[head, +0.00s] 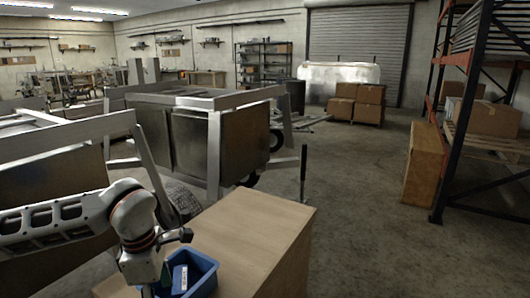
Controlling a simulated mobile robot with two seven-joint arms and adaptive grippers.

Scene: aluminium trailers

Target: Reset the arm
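My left arm (60,222) comes in from the left, white and grey with orange rings. It bends at a joint (135,212) and its wrist (140,266) points down beside the blue bin (204,282). The wrist runs out at the bottom edge, so the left gripper's fingers do not show. My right arm and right gripper are not in the picture.
The blue bin holds a white-and-blue item and something dark green, at the left side of a wooden box or table top (262,225). Aluminium trailers (190,140) stand beyond. Boxes (358,103) and an orange-and-black rack (455,120) stand farther off. Concrete floor (355,200) at right is clear.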

